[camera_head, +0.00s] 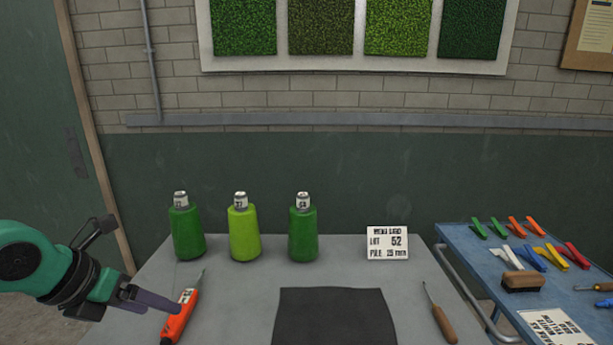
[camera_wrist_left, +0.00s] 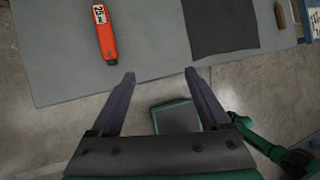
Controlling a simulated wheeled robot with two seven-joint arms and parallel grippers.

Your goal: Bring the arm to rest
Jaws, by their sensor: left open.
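My left gripper (camera_head: 150,300) comes in from the left edge in the head view, by the near left side of the grey table (camera_head: 235,290). In the left wrist view its two dark fingers (camera_wrist_left: 160,76) are spread apart with nothing between them. The fingertips there lie near the table's front edge, short of an orange-red tool (camera_wrist_left: 105,35) marked 25. In the head view this orange tool (camera_head: 179,317) lies right beside the fingers. My right gripper is not to be made out.
Three green bottles (camera_head: 244,235) and a lot card (camera_head: 387,243) stand at the table's back. A dark mat (camera_head: 335,315) and a wooden-handled tool (camera_head: 441,319) lie in front. A blue side table (camera_head: 475,260) holds clips and a brush (camera_head: 522,281). Bare tabletop lies mid-left.

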